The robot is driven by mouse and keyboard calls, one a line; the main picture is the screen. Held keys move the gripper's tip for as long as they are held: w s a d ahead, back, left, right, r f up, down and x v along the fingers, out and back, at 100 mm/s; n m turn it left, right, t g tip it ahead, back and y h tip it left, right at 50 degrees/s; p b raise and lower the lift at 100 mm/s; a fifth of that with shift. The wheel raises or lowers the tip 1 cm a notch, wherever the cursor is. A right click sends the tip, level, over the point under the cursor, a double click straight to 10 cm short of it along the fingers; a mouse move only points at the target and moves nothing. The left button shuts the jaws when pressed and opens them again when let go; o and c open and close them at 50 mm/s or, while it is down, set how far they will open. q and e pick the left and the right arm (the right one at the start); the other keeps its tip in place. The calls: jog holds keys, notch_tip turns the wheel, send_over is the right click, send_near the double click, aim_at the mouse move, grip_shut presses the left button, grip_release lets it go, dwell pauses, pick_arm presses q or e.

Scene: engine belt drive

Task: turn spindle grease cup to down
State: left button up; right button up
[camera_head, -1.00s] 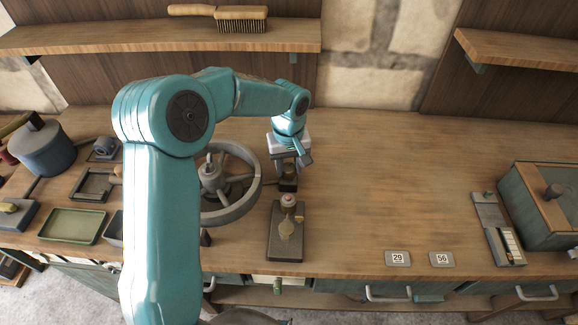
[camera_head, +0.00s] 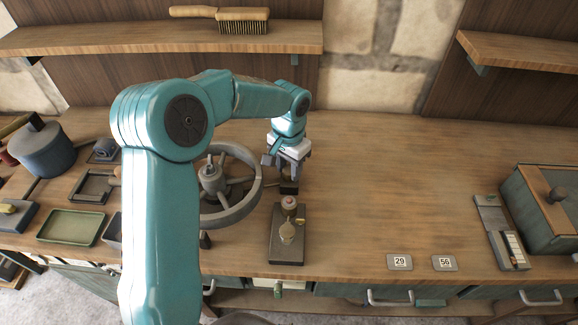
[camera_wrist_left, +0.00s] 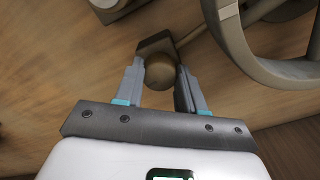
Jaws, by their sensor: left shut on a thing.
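The spindle grease cup looks like a small round brownish knob (camera_wrist_left: 161,74) on a dark block (camera_wrist_left: 156,43) in the left wrist view. In the head view the dark block (camera_head: 289,187) stands on the bench right of the wheel, and the cup is mostly hidden by my gripper. My left gripper (camera_head: 287,172) reaches down over it from above. In the left wrist view its two fingers (camera_wrist_left: 160,92) stand on either side of the knob, shut on it. My right gripper is not in view.
A spoked wheel (camera_head: 247,200) stands close on the left. Number tags 29 (camera_head: 399,262) and 56 (camera_head: 444,263) lie to the right. The bench's middle right is clear. A shelf (camera_head: 150,41) hangs behind.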

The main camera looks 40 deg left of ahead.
aim_at(289, 170)
pick_arm(q)
jog(key=shift+m, duration=0.8)
jog(key=o, duration=1)
jog(key=shift+o, duration=0.2)
notch_tip(289, 170, up, 16)
jog(key=shift+r, duration=0.2)
